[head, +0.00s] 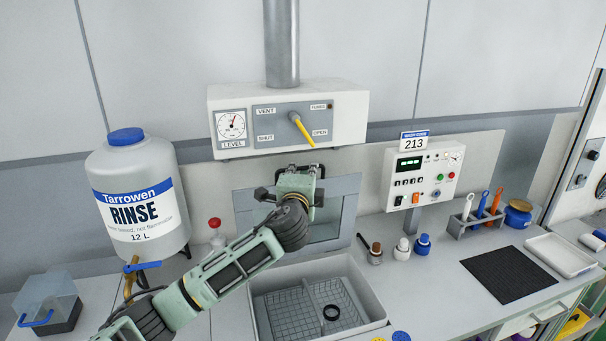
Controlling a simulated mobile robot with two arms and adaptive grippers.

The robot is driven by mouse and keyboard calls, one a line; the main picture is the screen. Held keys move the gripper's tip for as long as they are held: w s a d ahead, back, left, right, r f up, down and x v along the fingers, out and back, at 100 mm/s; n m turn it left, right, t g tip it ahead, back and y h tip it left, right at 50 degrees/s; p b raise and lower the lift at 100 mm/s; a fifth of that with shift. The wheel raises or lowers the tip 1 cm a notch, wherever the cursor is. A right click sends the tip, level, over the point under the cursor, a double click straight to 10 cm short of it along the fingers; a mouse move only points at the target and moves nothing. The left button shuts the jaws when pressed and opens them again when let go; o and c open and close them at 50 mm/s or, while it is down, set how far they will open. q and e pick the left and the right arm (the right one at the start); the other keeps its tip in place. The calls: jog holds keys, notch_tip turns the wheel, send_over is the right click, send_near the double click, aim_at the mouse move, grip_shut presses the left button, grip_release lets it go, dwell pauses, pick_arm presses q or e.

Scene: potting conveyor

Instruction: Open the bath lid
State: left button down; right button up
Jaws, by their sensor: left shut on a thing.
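The bath lid (346,188), a clear panel in a grey frame, stands raised and roughly upright at the back of the bath (375,297). My left arm reaches across from the lower left, in front of the lid. My left gripper (299,171) is shut on the dark handle at the lid's top edge. The gripper and wrist hide part of the handle and the lid's left side. The bath is uncovered, and a wire basket (285,310) with a black ring (331,312) shows inside. My right gripper is not in view.
A vent box (345,107) with a yellow lever hangs just above the lid. A large rinse bottle (130,180) stands left. Small bottles (402,250), a control panel (425,175), a brush rack (470,225) and a black mat (508,275) are right.

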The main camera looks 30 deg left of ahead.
pick_arm(q)
jog(key=shift+f, duration=0.35)
jog(key=s+d+f+m+t+y+b, duration=0.1)
jog(key=s+d+f+t+b, duration=0.1)
jog(key=s+d+b, duration=0.3)
jog(key=d+b, duration=0.1)
jog(key=b, duration=0.2)
jog(key=shift+s+d+f, duration=0.15)
jog(key=shift+s+f, duration=0.1)
jog(key=shift+f, duration=0.1)
jog(key=c, duration=2.1)
grip_release()
jog(key=shift+o, duration=1.3)
jog(key=shift+w+a, duration=0.2)
jog(key=shift+a, duration=0.05)
jog(key=v, duration=1.2)
